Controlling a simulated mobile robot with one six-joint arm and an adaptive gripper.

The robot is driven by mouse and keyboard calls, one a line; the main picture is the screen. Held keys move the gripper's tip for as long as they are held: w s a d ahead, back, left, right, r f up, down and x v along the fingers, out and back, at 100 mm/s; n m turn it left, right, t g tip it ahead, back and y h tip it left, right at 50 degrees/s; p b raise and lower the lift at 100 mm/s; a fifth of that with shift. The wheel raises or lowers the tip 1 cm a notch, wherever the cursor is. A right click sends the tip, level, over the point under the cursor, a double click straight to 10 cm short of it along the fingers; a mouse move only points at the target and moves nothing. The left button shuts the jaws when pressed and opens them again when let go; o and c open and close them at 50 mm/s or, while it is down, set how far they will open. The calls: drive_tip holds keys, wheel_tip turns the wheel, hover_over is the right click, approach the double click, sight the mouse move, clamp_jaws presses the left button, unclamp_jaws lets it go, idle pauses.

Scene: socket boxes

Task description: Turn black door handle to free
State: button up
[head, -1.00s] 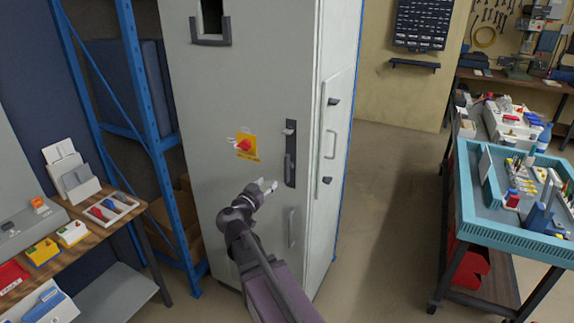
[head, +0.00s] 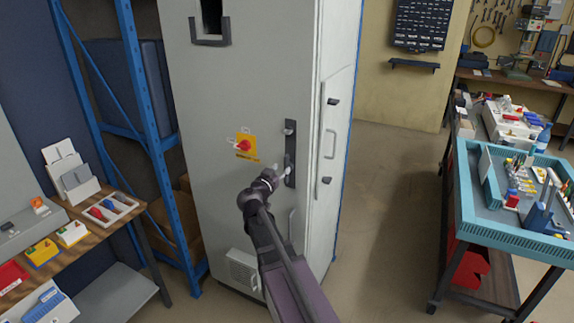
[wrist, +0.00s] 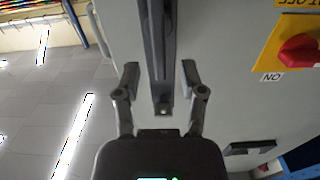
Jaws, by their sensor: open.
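The black door handle (head: 289,140) is a tall dark strip on the front of the grey cabinet (head: 215,95), near its right edge. My gripper (head: 284,172) is at the lower part of the handle and covers some of it. In the wrist view, the handle (wrist: 158,45) runs down from the top edge, and its end lies between the two spread fingers of my gripper (wrist: 160,78). The fingers are open, with a gap on each side of the handle. Contact cannot be told.
A red rotary switch on a yellow plate (head: 244,146) is left of the handle; it also shows in the wrist view (wrist: 300,48). A blue shelf rack (head: 150,140) and wooden bench (head: 128,212) stand left. A teal-topped cart (head: 500,238) stands right, beyond clear floor.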

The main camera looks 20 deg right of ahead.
sight(285, 165)
drive_tip(key=shift+x, duration=2.15)
